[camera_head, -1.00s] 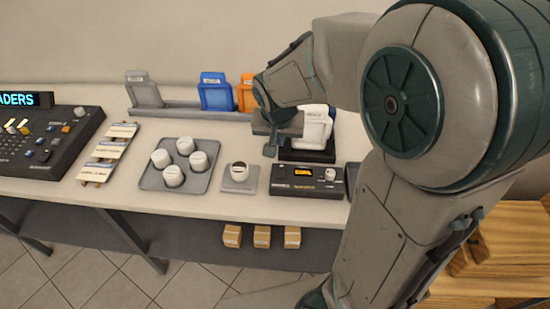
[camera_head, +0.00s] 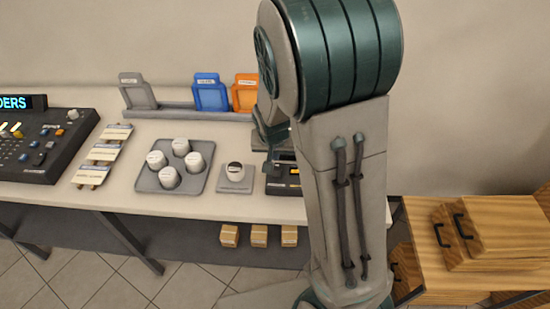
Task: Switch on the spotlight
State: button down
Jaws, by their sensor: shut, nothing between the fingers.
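No spotlight can be made out in view. A small dark control box (camera_head: 284,186) with a lit amber display stands near the table's front edge; my arm hides its right part. My gripper (camera_head: 271,166) is shut and empty, pointing down just behind or above this box's left side. Whether it touches anything cannot be told. A dark mixing console (camera_head: 35,150) with a blue-lit sign is at the far left.
A grey tray (camera_head: 201,186) holds several white round pieces. Labelled strips (camera_head: 104,154) lie beside the console. Grey, blue (camera_head: 210,92) and orange (camera_head: 245,93) holders stand at the back. Small boxes (camera_head: 259,236) sit below the table.

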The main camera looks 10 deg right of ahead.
aim_at(275, 166)
jog(key=shift+p+x, duration=0.3)
jog(key=shift+x, duration=1.9)
jog(key=shift+a, duration=0.1)
